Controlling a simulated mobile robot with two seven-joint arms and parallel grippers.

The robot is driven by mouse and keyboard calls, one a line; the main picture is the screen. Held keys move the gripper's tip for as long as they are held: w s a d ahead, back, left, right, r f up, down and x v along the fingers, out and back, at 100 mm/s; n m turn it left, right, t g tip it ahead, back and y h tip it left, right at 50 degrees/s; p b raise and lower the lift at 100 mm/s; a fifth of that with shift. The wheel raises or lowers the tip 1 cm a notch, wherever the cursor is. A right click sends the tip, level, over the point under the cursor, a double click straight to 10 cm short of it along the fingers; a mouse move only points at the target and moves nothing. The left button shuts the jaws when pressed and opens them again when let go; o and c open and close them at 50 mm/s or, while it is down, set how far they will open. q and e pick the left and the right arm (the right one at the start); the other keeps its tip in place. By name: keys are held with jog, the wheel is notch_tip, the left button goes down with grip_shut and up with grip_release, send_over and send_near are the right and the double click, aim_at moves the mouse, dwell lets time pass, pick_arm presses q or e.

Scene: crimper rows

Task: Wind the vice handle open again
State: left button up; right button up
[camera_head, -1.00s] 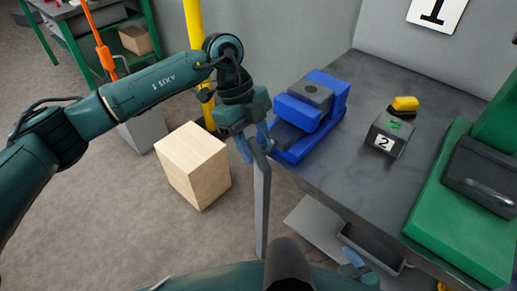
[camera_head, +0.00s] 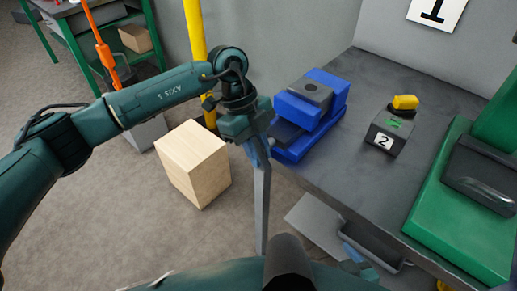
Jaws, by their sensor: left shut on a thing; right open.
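The blue vice (camera_head: 312,98) is at the left end of the grey bench, with a dark grey block (camera_head: 312,90) on top between its blue parts. A long grey bar, which looks like the vice handle (camera_head: 262,210), hangs nearly upright in front of the bench's left edge. My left gripper (camera_head: 257,152) is shut on the upper end of this handle, pointing down. The gripper and wrist hide where the handle meets the vice. My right gripper (camera_head: 358,264) is open at the bottom, partly hidden by my own dark arm, and apart from the vice.
A wooden block (camera_head: 195,165) and a yellow post (camera_head: 196,40) stand left. A grey tray (camera_head: 375,248) sits below the bench edge.

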pick_arm(q)
grip_shut()
jog(key=g+h, duration=0.1)
jog(key=h, duration=0.1)
jog(key=shift+w+a+g+h+p, duration=0.1)
jog(key=shift+a+g+h+p, duration=0.05)
jog(key=shift+g+h+p, duration=0.2)
jog(key=shift+w+g+h, duration=0.1)
jog(key=shift+g+h, duration=1.05)
jog(key=shift+h, duration=0.2)
jog(key=o, duration=0.9)
grip_release()
jog(key=shift+c, duration=0.2)
jog(key=b+v, duration=0.3)
jog(key=v, duration=1)
jog(key=shift+a, duration=0.2)
